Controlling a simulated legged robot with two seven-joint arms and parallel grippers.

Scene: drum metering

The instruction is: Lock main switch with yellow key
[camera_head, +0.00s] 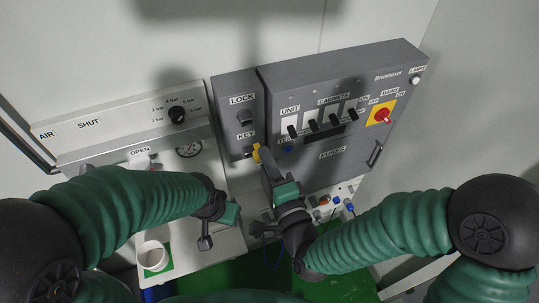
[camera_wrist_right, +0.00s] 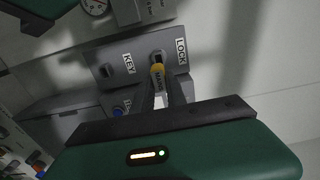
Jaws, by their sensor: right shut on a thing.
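My right gripper (camera_head: 262,160) is shut on the yellow key (camera_head: 256,152) in front of the narrow grey panel (camera_head: 232,88) marked LOCK and KEY. In the right wrist view, the yellow key (camera_wrist_right: 157,77) is between the fingertips of my right gripper (camera_wrist_right: 160,88). It lies right in front of the dark lock opening (camera_wrist_right: 158,56) beside the LOCK label. I cannot tell whether its tip is inside. A red rotary switch (camera_head: 382,116) sits on a yellow plate at the cabinet's right. My left gripper (camera_head: 217,226) is low over the light bench, away from the panel.
The grey cabinet (camera_head: 330,160) carries several small switches and a side handle (camera_head: 375,154). A light panel with a black knob (camera_head: 177,114) and a gauge (camera_head: 190,149) is at the left. A white cup (camera_head: 153,256) stands near my left arm. Small coloured parts lie below the cabinet.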

